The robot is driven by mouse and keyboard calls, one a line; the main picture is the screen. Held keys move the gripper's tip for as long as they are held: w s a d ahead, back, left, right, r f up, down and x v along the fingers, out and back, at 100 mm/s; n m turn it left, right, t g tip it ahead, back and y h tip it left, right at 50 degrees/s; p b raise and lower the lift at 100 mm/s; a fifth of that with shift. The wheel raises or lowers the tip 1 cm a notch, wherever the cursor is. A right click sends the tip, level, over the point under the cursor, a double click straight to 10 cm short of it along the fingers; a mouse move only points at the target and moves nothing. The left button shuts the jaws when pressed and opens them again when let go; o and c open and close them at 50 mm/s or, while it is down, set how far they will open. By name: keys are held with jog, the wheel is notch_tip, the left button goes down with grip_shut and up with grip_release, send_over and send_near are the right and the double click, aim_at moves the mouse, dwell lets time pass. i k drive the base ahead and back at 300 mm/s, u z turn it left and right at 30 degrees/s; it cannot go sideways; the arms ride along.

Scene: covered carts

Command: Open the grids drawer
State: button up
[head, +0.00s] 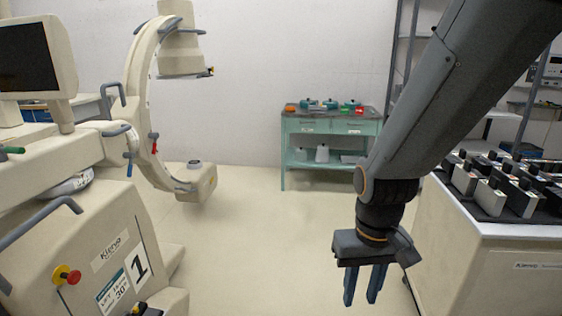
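A teal cart (284,155) stands against the back wall, with two closed drawers side by side under its top. The left drawer (306,126) and the right drawer (354,127) each carry a small pale label. The labels are too small to read, so I cannot tell which is the grids drawer. My gripper (363,287) hangs in the near foreground, pointing down, well in front of the cart and apart from it. Its two blue fingers are apart with nothing between them. My arm hides part of the cart's lower right side.
A large cream C-arm machine (120,215) fills the left side. A cream cabinet (500,275) with several black-and-white blocks on top stands close on the right. The floor (265,245) between them is clear up to the cart. Small colored items sit on the cart top.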

aim_at(293, 124)
jog(key=z, duration=0.45)
jog(key=i, duration=1.75)
jog(key=z, duration=0.2)
jog(key=i, duration=1.7)
jog(key=u, duration=0.55)
jog(key=i, duration=1.25)
jog(key=u, duration=0.3)
